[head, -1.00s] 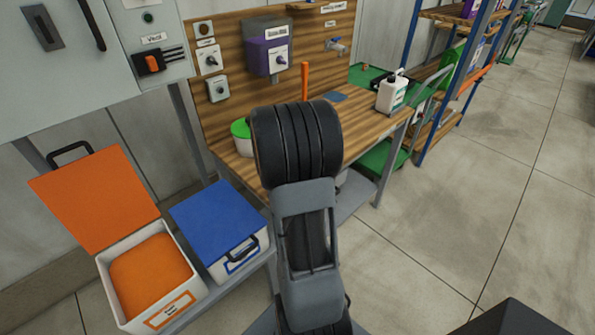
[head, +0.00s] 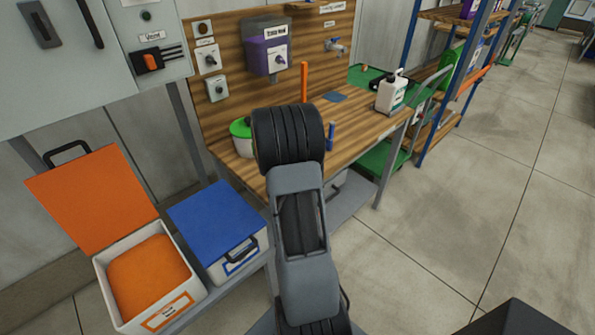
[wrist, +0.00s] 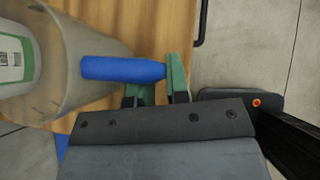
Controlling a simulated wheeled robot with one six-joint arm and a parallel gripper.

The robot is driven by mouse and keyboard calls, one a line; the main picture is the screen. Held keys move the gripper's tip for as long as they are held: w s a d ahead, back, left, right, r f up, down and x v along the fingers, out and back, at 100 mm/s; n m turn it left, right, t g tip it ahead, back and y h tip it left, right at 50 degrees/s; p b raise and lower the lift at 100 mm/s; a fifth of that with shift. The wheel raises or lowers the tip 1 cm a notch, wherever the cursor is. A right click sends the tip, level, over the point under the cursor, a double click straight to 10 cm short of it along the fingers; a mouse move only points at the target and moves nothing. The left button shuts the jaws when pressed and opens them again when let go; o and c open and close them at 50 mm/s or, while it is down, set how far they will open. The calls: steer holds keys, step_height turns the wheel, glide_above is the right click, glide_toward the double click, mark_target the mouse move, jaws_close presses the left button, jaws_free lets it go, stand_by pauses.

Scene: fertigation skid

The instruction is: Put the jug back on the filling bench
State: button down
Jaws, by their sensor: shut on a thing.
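The jug (wrist: 92,85) is a translucent grey vessel with a blue handle (wrist: 123,69). It lies across the left of the wrist view, with wood behind it. My gripper (wrist: 157,80), with green fingertips, is shut on the blue handle. In the head view the gripper and most of the jug are hidden behind my arm; an upright blue piece, apparently the handle (head: 331,136), shows just right of it. The filling bench (head: 368,126) has a wooden top. I cannot tell whether the jug touches it.
A white bottle (head: 391,95) stands at the bench's right end; a white labelled container also shows beside the jug in the wrist view (wrist: 14,60). A green-lidded tub (head: 241,136) and an orange upright (head: 304,82) stand on the bench. The bench top between arm and bottle looks clear.

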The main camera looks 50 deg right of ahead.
steer(key=shift+f, duration=0.2)
steer(key=c, duration=1.1)
jaws_free()
steer(key=shift+a+r, duration=0.15)
steer(key=shift+r, duration=0.25)
steer(key=v, duration=1.2)
steer(key=s+a+r+m+t+y, duration=0.1)
steer(key=s+a+r+m+y, duration=0.1)
steer(key=a+m, duration=0.4)
steer(key=s+a+r+m+t+y, duration=0.1)
steer(key=s+a+r+m+y, duration=0.1)
steer(key=s+a+m+y, duration=0.2)
steer(key=s+a+r+m+t+y, duration=0.1)
steer(key=s+a+r+m+y, duration=0.2)
steer(key=a+m, duration=0.6)
steer(key=s+a, duration=0.1)
steer(key=a, duration=0.6)
steer(key=shift+a+p, duration=0.3)
steer(key=shift+p, duration=0.05)
